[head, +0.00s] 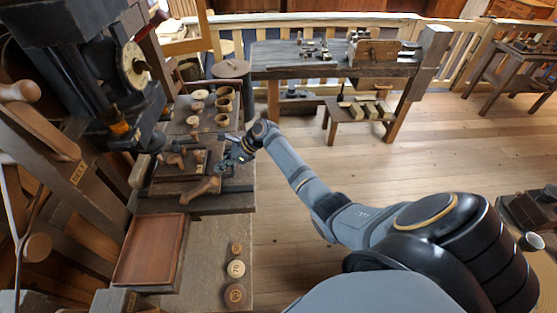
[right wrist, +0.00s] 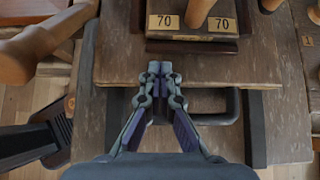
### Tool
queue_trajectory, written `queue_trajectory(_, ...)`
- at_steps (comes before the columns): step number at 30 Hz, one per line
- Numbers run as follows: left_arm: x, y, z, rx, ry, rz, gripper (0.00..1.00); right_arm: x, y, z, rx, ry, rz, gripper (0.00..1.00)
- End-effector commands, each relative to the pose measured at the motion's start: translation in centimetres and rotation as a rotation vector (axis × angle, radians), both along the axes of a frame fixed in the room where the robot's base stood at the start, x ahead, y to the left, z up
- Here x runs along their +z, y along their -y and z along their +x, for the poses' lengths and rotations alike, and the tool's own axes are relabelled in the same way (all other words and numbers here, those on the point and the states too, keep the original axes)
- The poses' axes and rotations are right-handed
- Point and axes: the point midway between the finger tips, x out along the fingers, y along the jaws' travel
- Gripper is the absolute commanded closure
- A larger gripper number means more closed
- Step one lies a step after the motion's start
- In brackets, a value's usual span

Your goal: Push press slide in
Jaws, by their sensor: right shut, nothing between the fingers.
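The press (head: 95,60) stands at the upper left in the head view, with dark wooden boards below its head. A dark block with two "70" plates (right wrist: 192,28) lies on a flat wooden board (right wrist: 225,71) in the right wrist view; I take this board as the slide, but cannot be sure. A black bar loop (right wrist: 238,112) shows below the board's near edge. My right gripper (head: 232,152) is shut and empty beside the boards. In the right wrist view its fingertips (right wrist: 159,68) overlap the board's near edge; contact is unclear. My left gripper is not in view.
An empty reddish-brown tray (head: 150,250) lies at the front left. Several round wooden pieces, including a numbered disc (head: 236,268), stand right of it. Cups (head: 224,91) stand behind the press boards. A workbench (head: 335,68) is farther back. Open floor (head: 290,215) lies to the right.

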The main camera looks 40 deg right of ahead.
Motion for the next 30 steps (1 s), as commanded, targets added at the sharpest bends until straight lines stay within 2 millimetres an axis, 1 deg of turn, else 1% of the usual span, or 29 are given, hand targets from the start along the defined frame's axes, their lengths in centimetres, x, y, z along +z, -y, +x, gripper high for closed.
queue_trajectory(1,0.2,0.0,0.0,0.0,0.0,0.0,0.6,-0.2,-0.7,0.2,0.001,-0.007,0.001,1.0)
queue_trajectory(3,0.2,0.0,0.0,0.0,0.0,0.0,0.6,-0.2,-1.4,0.6,0.001,-0.007,0.001,1.0)
queue_trajectory(9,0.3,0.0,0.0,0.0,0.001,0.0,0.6,-0.4,-2.4,1.3,0.0,-0.008,-0.001,1.0)
queue_trajectory(25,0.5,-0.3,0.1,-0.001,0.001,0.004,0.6,-0.5,-2.5,1.3,0.0,-0.011,-0.004,1.0)
queue_trajectory(28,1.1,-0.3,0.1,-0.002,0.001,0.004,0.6,0.0,-2.5,1.3,0.0,-0.012,-0.003,1.0)
queue_trajectory(30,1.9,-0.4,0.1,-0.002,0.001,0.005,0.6,0.6,-2.4,1.3,0.001,-0.011,-0.004,1.0)
